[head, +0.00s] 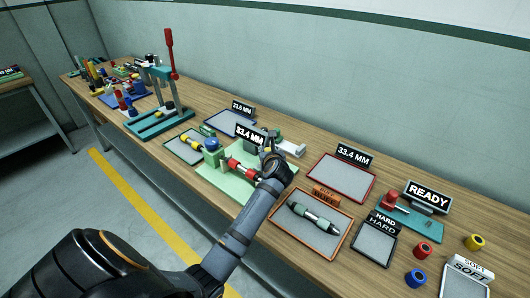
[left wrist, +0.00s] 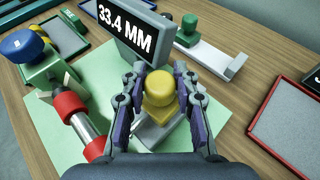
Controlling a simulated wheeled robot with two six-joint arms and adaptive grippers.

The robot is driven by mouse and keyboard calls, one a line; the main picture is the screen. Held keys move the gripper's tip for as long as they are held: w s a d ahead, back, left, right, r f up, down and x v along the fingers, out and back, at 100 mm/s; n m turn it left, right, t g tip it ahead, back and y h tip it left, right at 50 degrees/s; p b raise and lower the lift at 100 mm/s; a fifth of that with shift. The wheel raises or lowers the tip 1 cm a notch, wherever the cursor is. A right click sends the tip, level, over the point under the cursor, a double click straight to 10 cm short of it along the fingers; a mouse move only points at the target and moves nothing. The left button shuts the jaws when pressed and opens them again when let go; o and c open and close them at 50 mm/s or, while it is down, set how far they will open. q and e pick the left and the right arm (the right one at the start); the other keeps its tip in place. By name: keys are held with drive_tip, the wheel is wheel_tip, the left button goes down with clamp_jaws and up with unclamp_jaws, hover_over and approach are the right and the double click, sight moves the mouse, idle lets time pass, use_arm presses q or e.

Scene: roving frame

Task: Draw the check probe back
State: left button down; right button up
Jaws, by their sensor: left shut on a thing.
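The check probe, with a yellow grip (left wrist: 158,88) on a grey block, stands below the black 33.4 MM sign (left wrist: 125,30) on the light green plate (head: 213,182). My left gripper (head: 268,153) is shut on the yellow grip, with one finger on each side in the left wrist view (left wrist: 161,94). A red-banded metal cylinder (left wrist: 70,104) lies on the plate left of the probe, beside a green clamp with a blue knob (left wrist: 22,43). Whether the probe tip touches the cylinder is hidden. My right gripper is out of view.
An orange tray (head: 279,224) holding a grey-green cylinder lies in front right of the plate. A red-rimmed tray (head: 343,180) is empty at the right. A grey rail fixture (left wrist: 215,58) stands behind the probe. A teal press (head: 150,124) stands farther left.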

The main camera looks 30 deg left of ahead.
use_arm(q)
drive_tip(key=w, duration=0.2)
drive_tip(key=shift+w+d, duration=0.1)
drive_tip(key=shift+w, duration=0.2)
drive_tip(key=shift+r, duration=0.1)
drive_tip(key=c, duration=1.4)
unclamp_jaws()
drive_tip(key=o, duration=0.4)
drive_tip(key=shift+w, duration=0.2)
drive_tip(key=shift+s, duration=0.15)
drive_tip(key=shift+s+d, duration=0.2)
drive_tip(key=shift+d, duration=0.05)
drive_tip(key=v, duration=0.6)
drive_tip(key=shift+s+d+r, duration=0.15)
drive_tip(key=shift+s+r, duration=0.05)
drive_tip(key=shift+s, duration=0.05)
